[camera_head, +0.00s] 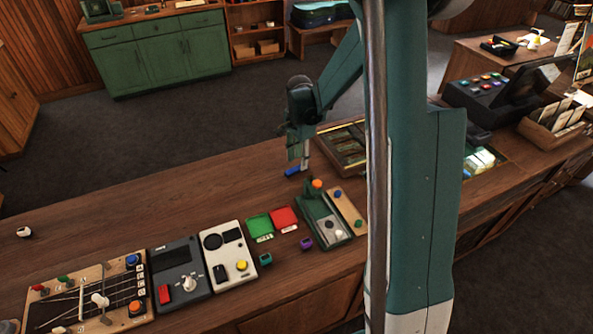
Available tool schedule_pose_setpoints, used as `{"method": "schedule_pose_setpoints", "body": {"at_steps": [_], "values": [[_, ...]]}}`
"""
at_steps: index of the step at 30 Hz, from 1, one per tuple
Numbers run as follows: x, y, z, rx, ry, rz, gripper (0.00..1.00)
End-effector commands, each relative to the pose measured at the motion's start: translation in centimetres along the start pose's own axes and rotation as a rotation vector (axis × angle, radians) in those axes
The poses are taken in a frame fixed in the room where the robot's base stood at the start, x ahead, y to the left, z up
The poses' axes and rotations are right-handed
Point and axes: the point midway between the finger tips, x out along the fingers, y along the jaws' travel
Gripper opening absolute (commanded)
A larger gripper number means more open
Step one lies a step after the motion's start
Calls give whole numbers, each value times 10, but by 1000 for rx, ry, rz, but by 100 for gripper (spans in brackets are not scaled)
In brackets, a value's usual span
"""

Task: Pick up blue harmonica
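A small blue block, likely the blue harmonica (291,171), lies on the wooden counter near its far edge. My gripper (303,164) points down from the dark wrist, with its tips right at the block's right end. A pale finger shows above the block; the other finger is not clearly seen. I cannot tell whether the fingers touch the block, or whether they are open or shut.
On the counter (200,210), a dark framed tray (345,150) stands just right of my gripper. Green (260,227) and red (284,218) trays and several control boxes line the near side. My column hides part of the right side.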

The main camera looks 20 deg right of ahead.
Motion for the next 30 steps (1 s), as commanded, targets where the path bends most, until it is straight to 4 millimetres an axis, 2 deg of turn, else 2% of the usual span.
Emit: {"method": "schedule_pose_setpoints", "body": {"at_steps": [10,29,30], "values": [[30,1,-2,0,0,0,34],[33,1,-2,0,0,0,34],[33,1,-2,0,0,0,31]]}}
